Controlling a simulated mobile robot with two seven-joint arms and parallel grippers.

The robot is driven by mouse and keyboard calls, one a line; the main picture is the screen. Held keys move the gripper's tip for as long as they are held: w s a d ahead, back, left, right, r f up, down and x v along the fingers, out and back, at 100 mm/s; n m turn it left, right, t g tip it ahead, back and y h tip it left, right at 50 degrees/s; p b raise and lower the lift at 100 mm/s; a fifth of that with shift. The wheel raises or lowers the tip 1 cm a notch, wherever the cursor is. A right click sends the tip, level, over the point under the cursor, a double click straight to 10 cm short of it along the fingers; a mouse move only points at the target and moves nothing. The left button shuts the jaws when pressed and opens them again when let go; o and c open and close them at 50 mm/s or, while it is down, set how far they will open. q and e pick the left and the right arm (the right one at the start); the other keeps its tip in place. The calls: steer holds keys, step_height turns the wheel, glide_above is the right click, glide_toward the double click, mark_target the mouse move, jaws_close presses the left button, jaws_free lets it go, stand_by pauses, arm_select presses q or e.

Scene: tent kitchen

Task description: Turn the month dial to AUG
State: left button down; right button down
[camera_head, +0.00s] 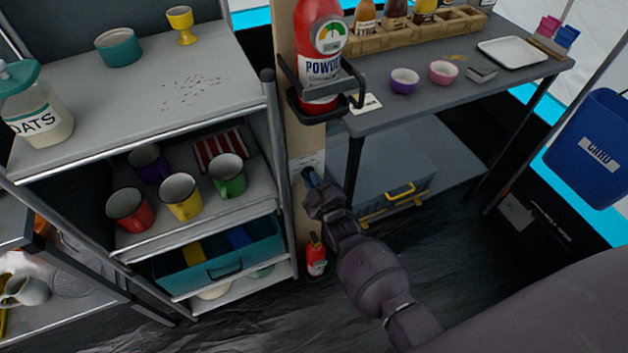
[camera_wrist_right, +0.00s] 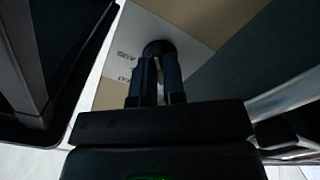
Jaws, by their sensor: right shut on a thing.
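The month dial's white plate (camera_head: 304,163) is on the tan post below the red extinguisher, and it also shows in the right wrist view (camera_wrist_right: 170,22). The dark round knob (camera_wrist_right: 158,46) sits on this plate. My right gripper (camera_head: 311,177) reaches up to the post from below right. In the right wrist view its two blue-grey fingers (camera_wrist_right: 157,66) are shut on the knob. Small print left of the knob seems to read AUG, with another partly cut label below it. The knob's pointer direction is hidden, so I cannot tell the month set.
A red powder extinguisher (camera_head: 318,50) hangs in a black bracket above the plate. A shelf unit with mugs (camera_head: 180,196) stands left, and a grey side table (camera_head: 440,90) stands right.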

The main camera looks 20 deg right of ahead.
arm_select(q)
steer(key=shift+s, duration=0.1)
arm_select(e)
steer(key=m, duration=0.7)
steer(key=shift+m, duration=0.4)
arm_select(q)
steer(key=shift+a, duration=0.1)
arm_select(e)
steer(key=shift+m, duration=0.3)
steer(key=c, duration=1.2)
jaws_free()
arm_select(q)
steer(key=shift+s, duration=0.1)
arm_select(e)
steer(key=shift+s, duration=0.1)
